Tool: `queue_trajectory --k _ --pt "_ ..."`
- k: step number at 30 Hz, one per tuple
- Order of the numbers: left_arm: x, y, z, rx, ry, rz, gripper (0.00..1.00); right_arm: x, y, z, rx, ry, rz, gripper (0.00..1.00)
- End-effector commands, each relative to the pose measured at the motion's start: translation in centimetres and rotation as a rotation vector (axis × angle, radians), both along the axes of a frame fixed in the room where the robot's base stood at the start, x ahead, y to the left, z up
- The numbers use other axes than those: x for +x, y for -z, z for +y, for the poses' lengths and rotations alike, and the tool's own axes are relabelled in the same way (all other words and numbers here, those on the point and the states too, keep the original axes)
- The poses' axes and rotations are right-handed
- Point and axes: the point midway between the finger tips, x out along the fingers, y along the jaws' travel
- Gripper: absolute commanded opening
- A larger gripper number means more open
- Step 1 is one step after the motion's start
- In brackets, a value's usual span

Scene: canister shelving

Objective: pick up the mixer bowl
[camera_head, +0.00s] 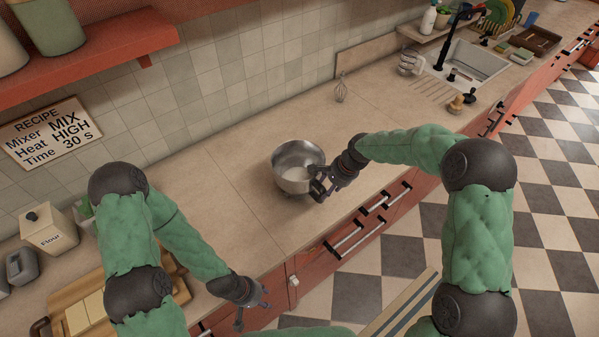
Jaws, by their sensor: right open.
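The mixer bowl (296,157) is a shiny steel bowl standing upright on the beige counter, with something pale in its bottom. My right gripper (318,190) is open at the bowl's right front rim, and its fingers overlap the rim in the picture. I cannot tell whether they touch the bowl or straddle its wall. My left gripper (254,306) hangs at the counter's front edge, well in front of the bowl and to its left. Its fingers look spread, with nothing between them.
A whisk (341,89) stands near the wall behind the bowl. A flour box (48,229) and a wooden board (68,297) are at left. A sink (474,66) and a glass jug (408,62) are at back right. The counter (225,165) left of the bowl is clear.

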Motion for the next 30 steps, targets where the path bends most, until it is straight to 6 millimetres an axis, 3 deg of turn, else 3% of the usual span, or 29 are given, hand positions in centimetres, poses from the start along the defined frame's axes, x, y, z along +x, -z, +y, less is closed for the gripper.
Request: queue_trajectory --k 11,19,29,30 --pt "0.0 -0.2 0.0 0.0 0.0 0.0 0.4 0.4 3.1 1.0 0.0 -0.001 0.0 0.56" --pt "0.0 -0.5 0.0 0.0 0.0 0.001 0.4 0.8 6.4 2.0 -0.001 -0.001 -0.002 0.56" --pt "0.0 -0.5 0.0 0.0 0.0 0.001 0.4 0.9 7.0 2.2 0.0 0.001 -0.005 0.56" --pt "0.0 -0.5 0.0 0.0 0.0 0.001 0.4 0.9 7.0 2.2 0.0 0.001 -0.005 0.47"
